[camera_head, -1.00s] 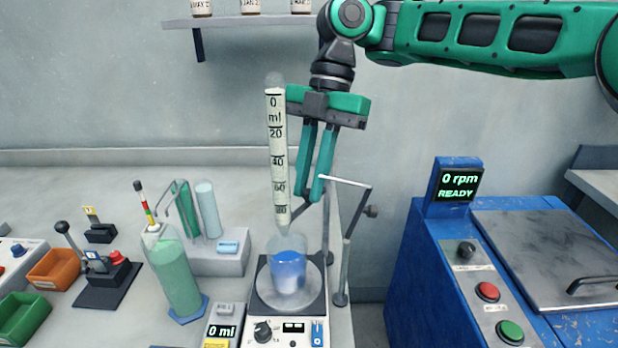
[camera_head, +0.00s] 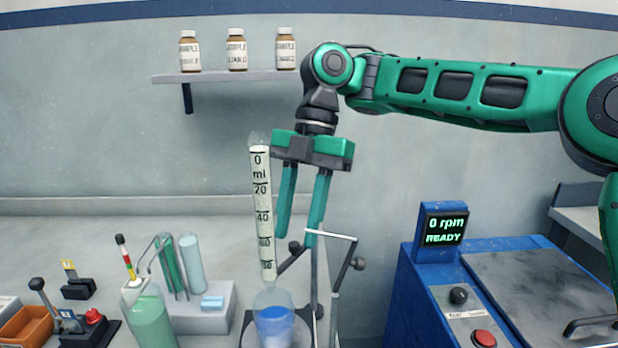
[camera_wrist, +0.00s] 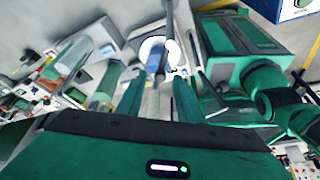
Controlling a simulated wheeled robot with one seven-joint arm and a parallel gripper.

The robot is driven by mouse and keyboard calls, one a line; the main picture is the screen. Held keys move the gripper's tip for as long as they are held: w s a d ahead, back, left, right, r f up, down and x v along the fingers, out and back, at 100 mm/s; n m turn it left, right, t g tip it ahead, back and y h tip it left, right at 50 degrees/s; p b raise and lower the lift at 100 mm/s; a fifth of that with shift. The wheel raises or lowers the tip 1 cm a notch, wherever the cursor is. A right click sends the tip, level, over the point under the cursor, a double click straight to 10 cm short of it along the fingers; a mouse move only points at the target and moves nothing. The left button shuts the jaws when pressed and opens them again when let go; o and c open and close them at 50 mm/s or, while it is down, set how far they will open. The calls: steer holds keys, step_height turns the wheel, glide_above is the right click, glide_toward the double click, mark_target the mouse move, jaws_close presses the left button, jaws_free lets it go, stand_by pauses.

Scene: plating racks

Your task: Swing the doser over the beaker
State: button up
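The doser (camera_head: 262,210) is a tall pale graduated tube marked in ml, leaning slightly. In the head view its lower tip is at the mouth of the clear beaker (camera_head: 274,325), which holds blue liquid and is cut off by the bottom edge. In the wrist view a pale tube lies between the fingers (camera_wrist: 158,98); contact is not clear.
A thin metal bracket and post (camera_head: 335,265) stand right of my gripper. A blue machine (camera_head: 420,290) with a "0 rpm READY" display is farther right. A green bottle (camera_head: 152,320) and a tube rack (camera_head: 205,318) stand left. A shelf with bottles (camera_head: 225,76) is above.

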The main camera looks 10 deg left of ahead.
steer(key=v, duration=0.9)
steer(key=shift+w, duration=0.2)
steer(key=shift+d, duration=0.15)
steer(key=d+f+m+t, duration=0.1)
steer(key=d+f+m, duration=0.4)
steer(key=d+m, duration=0.4)
steer(key=d+f+m+h, duration=0.1)
steer(key=d+f+m, duration=0.5)
steer(key=d, duration=0.5)
steer(key=d+f+m+t, duration=0.1)
steer(key=d+f+m, duration=0.3)
steer(key=d+m, duration=0.5)
steer(key=s+d+f+m+t, duration=0.1)
steer(key=s+d+f+m, duration=0.3)
steer(key=s+d+m, duration=0.3)
steer(key=s+d+f+m+t, duration=0.1)
steer(key=s+d+f+m, duration=0.4)
steer(key=s+d+m, duration=0.3)
steer(key=s+d, duration=0.4)
steer(key=d, duration=0.5)
steer(key=shift+d+f+m, duration=0.25)
steer(key=shift+m, duration=0.05)
